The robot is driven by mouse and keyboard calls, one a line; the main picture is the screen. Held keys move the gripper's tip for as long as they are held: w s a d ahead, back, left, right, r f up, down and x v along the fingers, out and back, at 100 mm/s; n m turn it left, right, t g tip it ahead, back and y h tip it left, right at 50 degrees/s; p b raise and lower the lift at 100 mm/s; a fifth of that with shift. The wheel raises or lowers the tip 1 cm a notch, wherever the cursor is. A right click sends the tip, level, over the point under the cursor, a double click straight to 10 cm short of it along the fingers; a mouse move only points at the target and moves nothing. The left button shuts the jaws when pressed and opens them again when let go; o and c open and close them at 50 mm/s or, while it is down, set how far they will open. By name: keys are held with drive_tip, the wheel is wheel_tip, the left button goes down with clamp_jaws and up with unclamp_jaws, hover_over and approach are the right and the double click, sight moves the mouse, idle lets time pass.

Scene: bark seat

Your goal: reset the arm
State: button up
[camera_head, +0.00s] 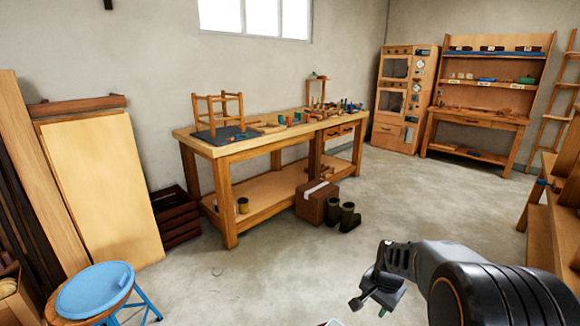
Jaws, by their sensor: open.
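My arm reaches in from the bottom right corner of the head view, large and close to the camera. My gripper (376,298) hangs at its end, low in the picture and over the concrete floor. Its fingers are small and dark, and they are open. I see nothing between them. No object touches the gripper.
A wooden workbench (255,149) with a small stool frame (217,112) and tools stands along the back wall. A blue-seated stool (95,289) is at lower left. Shelving (541,200) stands at right. The middle floor is clear.

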drive_tip(key=s+a+r+n+p, duration=0.2)
drive_tip(key=s+r+n+p, duration=0.1)
drive_tip(key=r, duration=0.5)
drive_tip(key=s+a+r+n+t+p, duration=0.1)
drive_tip(key=s+a+r+n+p, duration=0.1)
drive_tip(key=s+r+p, duration=0.4)
drive_tip(key=s+a+r+n+t+p, duration=0.1)
drive_tip(key=s+r+n+p, duration=0.3)
drive_tip(key=r, duration=0.7)
drive_tip(key=shift+s+a+r+h+p, duration=0.35)
drive_tip(key=shift+s+a, duration=0.25)
drive_tip(key=shift+s, duration=0.5)
drive_tip(key=shift+f, duration=0.1)
